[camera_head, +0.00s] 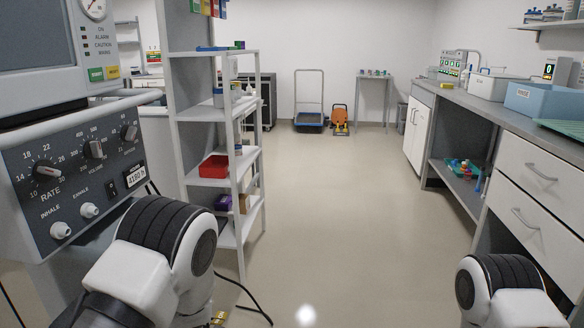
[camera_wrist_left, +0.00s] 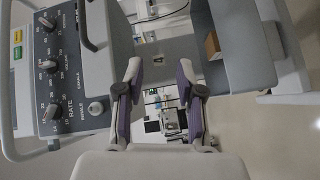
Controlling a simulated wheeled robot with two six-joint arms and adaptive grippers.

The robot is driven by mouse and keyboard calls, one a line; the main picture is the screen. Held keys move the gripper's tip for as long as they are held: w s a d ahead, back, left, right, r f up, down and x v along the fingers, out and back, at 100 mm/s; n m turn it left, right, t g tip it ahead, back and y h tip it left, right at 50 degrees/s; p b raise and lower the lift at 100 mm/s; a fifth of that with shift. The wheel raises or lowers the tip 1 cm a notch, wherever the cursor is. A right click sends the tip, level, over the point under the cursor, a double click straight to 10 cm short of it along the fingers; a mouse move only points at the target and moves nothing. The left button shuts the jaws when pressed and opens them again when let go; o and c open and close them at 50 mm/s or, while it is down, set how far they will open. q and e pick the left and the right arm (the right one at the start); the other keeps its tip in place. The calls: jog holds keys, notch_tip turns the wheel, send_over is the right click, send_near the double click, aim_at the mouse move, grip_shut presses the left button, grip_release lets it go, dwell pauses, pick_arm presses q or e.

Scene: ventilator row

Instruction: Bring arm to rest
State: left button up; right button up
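My left arm (camera_head: 165,245) comes in at the lower left of the head view, bent close beside the ventilator panel (camera_head: 75,165). Its gripper does not show clearly there. In the left wrist view my left gripper (camera_wrist_left: 160,72) has its two purple-padded fingers apart, with nothing between them. The ventilator's panel with its knobs (camera_wrist_left: 62,70) shows at the left of that view. My right arm (camera_head: 503,290) shows only as a link at the lower right of the head view, and its gripper is out of sight.
A grey shelf rack (camera_head: 223,115) with a red bin (camera_head: 214,166) stands just beyond the ventilator. A counter with drawers (camera_head: 525,187) runs along the right. The floor (camera_head: 330,210) between them is clear. A cart (camera_head: 309,119) stands at the back. A black cable (camera_head: 250,296) lies near my left arm.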

pick_arm(q)
jog(key=s+f+m+g+h, duration=0.35)
jog(key=s+f, duration=0.35)
jog(key=f, duration=0.3)
jog(key=s+f+m+g+h, duration=0.2)
jog(key=s+f+m+g, duration=0.15)
jog(key=s+f, duration=0.5)
jog(key=s+d+f+m+g+h, duration=0.2)
jog(key=s+d+f+m+g, duration=0.15)
jog(key=s+m, duration=0.4)
jog(key=s+d+f+m+g+h, duration=0.2)
jog(key=s+d+m+g+h, duration=0.15)
jog(key=s+m, duration=0.4)
notch_tip(320, 180, up, 25)
jog(key=p, duration=2.4)
jog(key=shift+s+a+y, duration=0.35)
jog(key=shift+a+y, duration=0.05)
jog(key=shift+p, duration=0.3)
